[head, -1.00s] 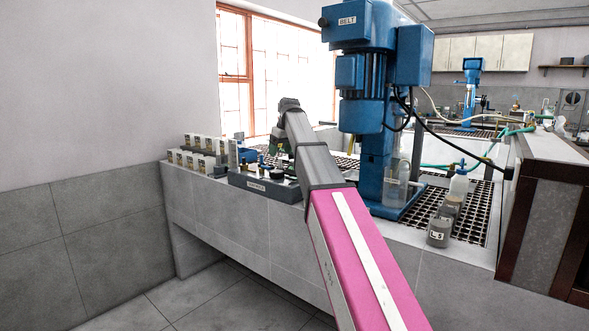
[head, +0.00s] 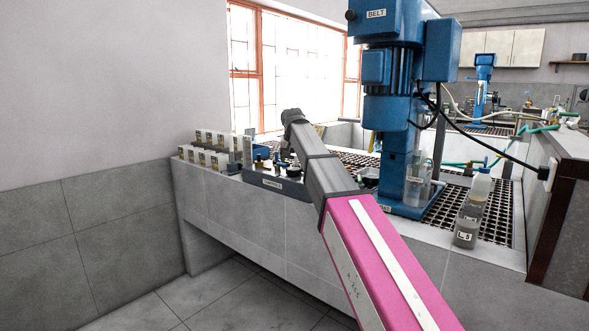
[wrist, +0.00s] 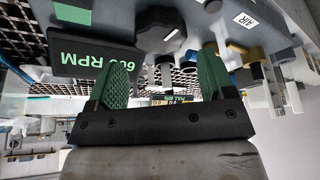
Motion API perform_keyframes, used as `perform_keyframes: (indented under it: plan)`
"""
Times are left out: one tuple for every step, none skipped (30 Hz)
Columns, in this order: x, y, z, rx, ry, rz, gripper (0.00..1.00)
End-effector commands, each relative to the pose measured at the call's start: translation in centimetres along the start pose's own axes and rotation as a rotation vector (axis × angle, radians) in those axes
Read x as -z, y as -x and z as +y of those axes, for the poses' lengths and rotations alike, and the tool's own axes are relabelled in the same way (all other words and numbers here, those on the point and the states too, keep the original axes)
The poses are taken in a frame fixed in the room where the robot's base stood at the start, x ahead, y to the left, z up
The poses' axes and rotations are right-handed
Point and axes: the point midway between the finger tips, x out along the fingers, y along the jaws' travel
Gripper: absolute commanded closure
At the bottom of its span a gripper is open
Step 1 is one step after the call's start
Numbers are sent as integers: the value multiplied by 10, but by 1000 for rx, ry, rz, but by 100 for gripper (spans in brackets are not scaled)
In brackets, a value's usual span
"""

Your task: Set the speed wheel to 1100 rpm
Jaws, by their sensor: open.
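In the wrist view, a dark display (wrist: 95,50) with green figures appears upside down at upper left; it seems to read about 600 RPM. A dark round knob or wheel (wrist: 158,20) with a white mark is at top centre, probably the speed wheel. My gripper (wrist: 165,80) is open, its two green-padded fingers apart and below that wheel in the picture, with nothing held between them.
An AIR label (wrist: 244,20) and brass fittings (wrist: 244,56) are at upper right in the wrist view. In the head view, the blue flotation machine (head: 400,110) stands right of my arm, with bottles (head: 468,215) further right. Sample boxes (head: 212,148) stand left of the panel.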

Motion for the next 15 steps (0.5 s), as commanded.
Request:
perform_keyframes:
  plan:
    - [0, -9, 0, 0, 0, -2, 24]
    - [0, -14, 0, 0, 0, -1, 24]
    - [0, -21, 0, 0, 0, -1, 24]
    - [0, -25, 0, 0, 0, -1, 24]
    - [0, -29, 0, 0, 0, -1, 24]
    - [0, -34, 0, 0, 0, -1, 24]
    - [0, -37, 0, 0, 0, -1, 24]
    - [0, -40, 0, 0, 1, 0, 24]
    - [0, -43, 0, 0, 1, 0, 24]
    - [0, -45, 0, 0, 1, 0, 24]
    - [0, -47, 0, 0, 1, 0, 24]
    - [0, -49, 0, 0, 1, 0, 24]
    - [0, -50, 0, 0, 1, 0, 24]
    - [0, -50, 0, 1, 1, 0, 24]
    - [0, -51, 0, 1, 1, 0, 24]
